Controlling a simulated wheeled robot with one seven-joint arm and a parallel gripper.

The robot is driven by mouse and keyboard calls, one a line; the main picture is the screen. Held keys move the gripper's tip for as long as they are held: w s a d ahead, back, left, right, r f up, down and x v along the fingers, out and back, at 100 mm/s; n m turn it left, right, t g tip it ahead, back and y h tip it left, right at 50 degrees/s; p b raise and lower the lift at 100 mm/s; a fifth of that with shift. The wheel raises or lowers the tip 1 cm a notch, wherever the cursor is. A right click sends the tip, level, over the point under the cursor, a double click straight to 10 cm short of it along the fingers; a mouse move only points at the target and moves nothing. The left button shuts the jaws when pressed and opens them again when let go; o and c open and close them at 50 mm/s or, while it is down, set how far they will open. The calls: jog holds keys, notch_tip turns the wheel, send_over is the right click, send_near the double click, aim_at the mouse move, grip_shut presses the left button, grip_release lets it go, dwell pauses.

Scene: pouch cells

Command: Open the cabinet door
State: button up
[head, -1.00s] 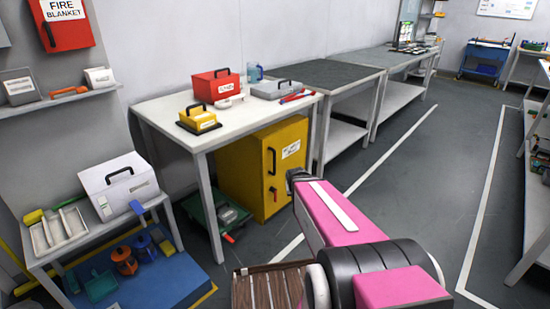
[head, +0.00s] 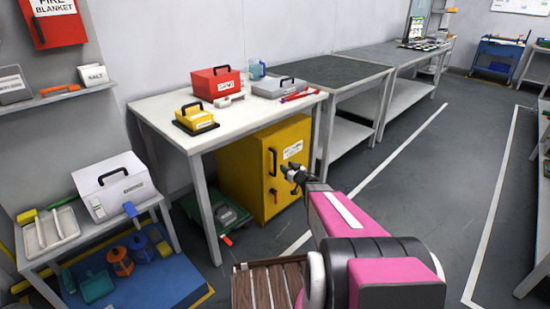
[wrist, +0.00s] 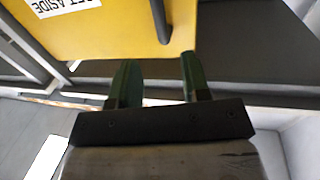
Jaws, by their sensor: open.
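The yellow cabinet (head: 238,165) stands on the floor under a white table, and its door (head: 290,195) looks shut. A black bar handle (head: 272,161) is upright near the door's left edge. A white label (head: 292,149) is on the door. My gripper (head: 290,171) is in front of the door, right of the handle in the head view. In the wrist view, my gripper (wrist: 158,60) has its two green fingers apart with nothing visible between them. The handle (wrist: 158,18) shows just beyond the fingertips, its end lined up with the gap; contact cannot be told.
The white table (head: 165,115) above the cabinet holds a red box (head: 216,83), a yellow case (head: 196,121) and tools. A table leg (head: 204,205) stands left of the cabinet. A green tray (head: 220,215) lies beside it. Floor right of the cabinet is clear.

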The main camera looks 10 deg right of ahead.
jog(key=x, duration=1)
jog(key=shift+w+a, duration=0.2)
jog(key=shift+w, duration=0.15)
jog(key=shift+c, duration=0.2)
jog(key=shift+s, duration=0.1)
grip_shut()
